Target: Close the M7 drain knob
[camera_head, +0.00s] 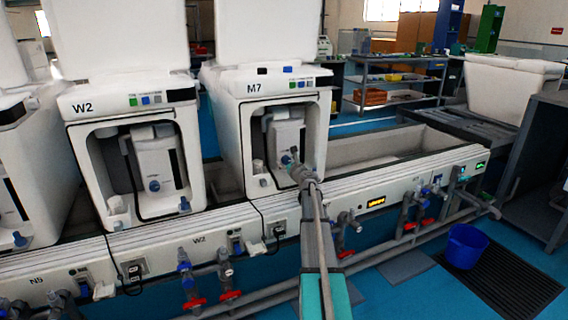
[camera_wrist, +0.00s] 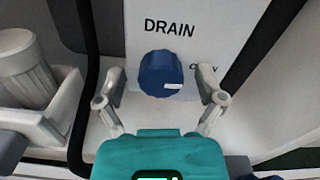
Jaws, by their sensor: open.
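The M7 drain knob (camera_wrist: 160,72) is a blue round knob on a white panel under the word DRAIN in the wrist view. A short white mark shows on its lower right. A small label to its right is partly hidden. In the head view the knob (camera_head: 285,159) is a small blue spot in the bay of the M7 unit (camera_head: 226,107). My gripper (camera_wrist: 161,80) is open, with one finger on each side of the knob and gaps showing on both sides. In the head view my gripper (camera_head: 294,167) reaches into the bay.
In the wrist view a white cup-like part (camera_wrist: 27,75) stands at the left, and a dark hose (camera_wrist: 92,80) runs beside the left finger.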

